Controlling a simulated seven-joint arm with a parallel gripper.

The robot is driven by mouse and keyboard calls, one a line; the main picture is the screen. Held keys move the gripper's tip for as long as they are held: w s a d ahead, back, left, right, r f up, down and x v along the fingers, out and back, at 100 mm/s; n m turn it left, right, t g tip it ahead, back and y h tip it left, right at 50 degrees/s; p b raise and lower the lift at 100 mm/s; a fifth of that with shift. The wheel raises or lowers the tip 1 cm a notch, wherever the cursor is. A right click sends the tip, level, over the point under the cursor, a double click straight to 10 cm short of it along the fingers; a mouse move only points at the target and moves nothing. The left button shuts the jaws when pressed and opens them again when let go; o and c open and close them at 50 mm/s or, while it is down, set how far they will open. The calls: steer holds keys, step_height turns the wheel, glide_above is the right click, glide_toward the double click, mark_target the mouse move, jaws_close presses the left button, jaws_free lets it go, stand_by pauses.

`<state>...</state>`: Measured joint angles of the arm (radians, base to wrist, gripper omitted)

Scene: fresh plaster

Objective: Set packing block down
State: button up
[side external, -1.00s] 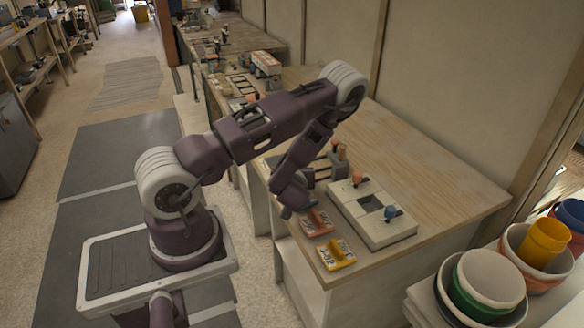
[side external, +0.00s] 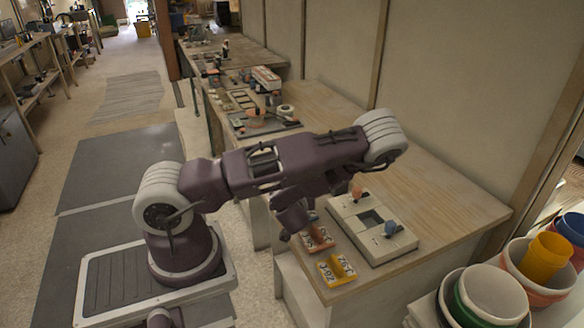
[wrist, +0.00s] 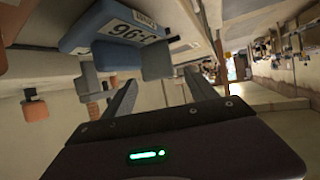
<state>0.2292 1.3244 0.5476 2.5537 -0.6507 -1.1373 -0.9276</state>
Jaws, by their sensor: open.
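My gripper (side external: 284,236) hangs low at the table's front edge, left of the labelled blocks. In the wrist view its fingers (wrist: 158,82) are apart with nothing clamped between them. A blue block (wrist: 100,28) with a white number label shows upside down just beyond the fingertips, its raised blue grip near them; contact cannot be told. A bit of blue (side external: 313,215) shows beside my gripper in the side view, mostly hidden by my arm. An orange labelled block (side external: 317,238) and a yellow one (side external: 338,268) lie in a row along the front edge.
The table (side external: 455,205) is bare at right. Stacked pots (side external: 490,290) stand at lower right. Trays and parts (side external: 260,120) lie farther back.

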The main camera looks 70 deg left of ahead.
step_height(320, 180, up, 8)
steer(key=s+d+f+n+g+h, duration=0.1)
steer(key=s+d+f+g+h, duration=0.25)
steer(key=d, duration=0.35)
steer(key=s+d+r+m+t+h, duration=0.2)
steer(key=d+r+m+h, duration=0.55)
steer(key=d+r, duration=0.8)
steer(key=s+d+r+m+t, duration=0.1)
steer(key=s+d+r+m, duration=0.1)
steer(key=s+r+m, duration=0.1)
steer(key=s+d+r+m+t+h, duration=0.1)
steer(key=s+d+r+m, duration=0.2)
steer(key=s, duration=0.4)
step_height(320, 180, up, 2)
steer(key=shift+r+m, duration=0.25)
steer(key=shift+m, duration=0.2)
